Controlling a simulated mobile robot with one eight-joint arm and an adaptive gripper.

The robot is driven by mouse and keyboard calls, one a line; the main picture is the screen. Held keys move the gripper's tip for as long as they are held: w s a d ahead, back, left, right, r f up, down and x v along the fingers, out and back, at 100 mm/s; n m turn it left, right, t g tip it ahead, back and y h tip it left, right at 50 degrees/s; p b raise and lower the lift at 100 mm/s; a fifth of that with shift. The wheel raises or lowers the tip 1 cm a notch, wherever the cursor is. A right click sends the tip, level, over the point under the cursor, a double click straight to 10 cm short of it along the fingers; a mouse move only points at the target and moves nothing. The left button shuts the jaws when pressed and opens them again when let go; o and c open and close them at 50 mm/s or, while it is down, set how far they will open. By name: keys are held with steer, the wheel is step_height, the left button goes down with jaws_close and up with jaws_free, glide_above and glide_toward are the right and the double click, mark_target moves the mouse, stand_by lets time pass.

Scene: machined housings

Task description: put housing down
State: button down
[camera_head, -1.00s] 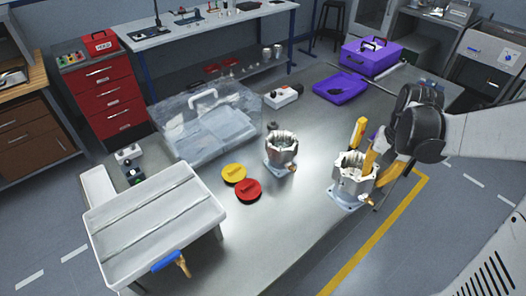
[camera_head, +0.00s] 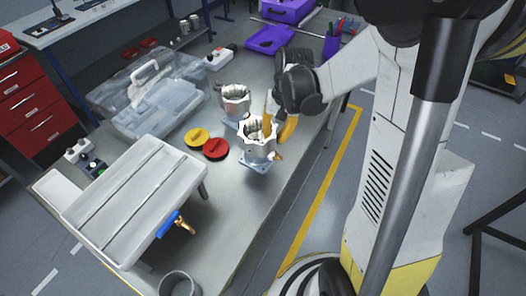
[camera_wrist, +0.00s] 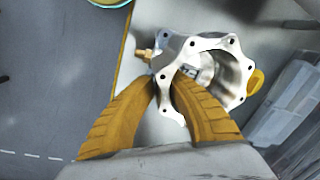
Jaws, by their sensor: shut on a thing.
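A machined metal housing (camera_head: 257,146) with a scalloped top flange, a square base plate and a brass fitting is at the table's right edge in the head view. My gripper (camera_head: 280,122) is shut on its wall from the right side. In the wrist view the yellow fingers (camera_wrist: 166,90) pinch the rim of the housing (camera_wrist: 215,68), one finger outside and one inside the bore. The housing looks upright; I cannot tell whether its base touches the table. A second similar housing (camera_head: 235,103) stands on the table behind it.
A yellow cap (camera_head: 196,137) and a red cap (camera_head: 215,149) lie left of the held housing. A grey tray (camera_head: 135,200) with a blue-handled valve, a clear case (camera_head: 150,92) and a purple tray (camera_head: 270,40) are on the table (camera_head: 232,200). Bare tabletop lies in front.

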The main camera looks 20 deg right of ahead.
mark_target(265, 145)
steer(key=a+f, duration=0.2)
steer(key=a, duration=0.1)
steer(key=shift+b, duration=0.3)
step_height(265, 145, down, 4)
steer(key=shift+r+b, duration=0.1)
steer(key=shift+b, duration=0.65)
steer(key=shift+s, duration=0.1)
steer(key=c, duration=1.5)
jaws_free()
steer(key=shift+o, duration=0.2)
